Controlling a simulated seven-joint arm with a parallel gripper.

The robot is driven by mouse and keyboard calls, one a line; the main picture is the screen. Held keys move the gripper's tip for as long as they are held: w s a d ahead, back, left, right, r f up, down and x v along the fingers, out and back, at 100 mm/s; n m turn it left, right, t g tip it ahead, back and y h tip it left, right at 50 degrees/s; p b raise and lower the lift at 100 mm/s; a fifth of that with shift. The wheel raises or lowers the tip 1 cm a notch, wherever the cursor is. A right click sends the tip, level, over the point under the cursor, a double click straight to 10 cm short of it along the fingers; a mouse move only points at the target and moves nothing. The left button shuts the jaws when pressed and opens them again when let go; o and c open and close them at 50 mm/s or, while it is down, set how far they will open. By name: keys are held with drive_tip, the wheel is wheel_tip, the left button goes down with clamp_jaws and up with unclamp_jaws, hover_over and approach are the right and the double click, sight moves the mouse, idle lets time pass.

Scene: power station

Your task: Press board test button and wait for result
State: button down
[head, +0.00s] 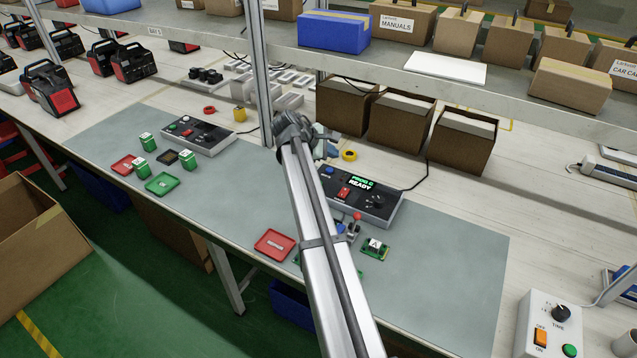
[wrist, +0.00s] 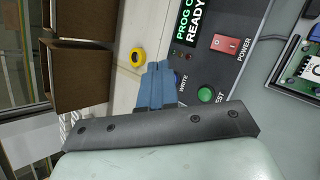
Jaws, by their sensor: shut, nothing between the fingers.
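The programmer box (head: 378,208) stands on the grey mat. Its screen (head: 362,184) reads "PROG C READY" in green; the screen also shows in the wrist view (wrist: 187,22). In the wrist view the green button (wrist: 205,95) has a partly covered label ending in "EST". A blue button labelled WRITE is partly behind my fingers there; a blue button (head: 329,170) also shows in the head view. My gripper (wrist: 160,68) is shut and empty, its blue fingertips beside the WRITE label, left of the green button. In the head view my arm hides part of the box.
A red POWER switch (wrist: 226,43) is on the box. A green board with a chip marked A (head: 375,247) and a red tray (head: 275,244) lie in front. A second control box (head: 198,134) stands left. The shelf post (head: 262,70) rises behind. The mat's right part is clear.

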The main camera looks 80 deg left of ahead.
drive_tip(key=shift+n, duration=0.3)
drive_tip(key=s, duration=0.3)
drive_tip(key=s+r, duration=0.1)
drive_tip(key=shift+s+a, duration=0.2)
drive_tip(key=shift+a, duration=0.2)
drive_tip(key=shift+f, duration=0.2)
drive_tip(key=shift+f, duration=4.3)
drive_tip(key=shift+f, duration=0.1)
drive_tip(key=shift+f, duration=0.3)
drive_tip(key=shift+f, duration=0.45)
drive_tip(key=shift+r, duration=0.85)
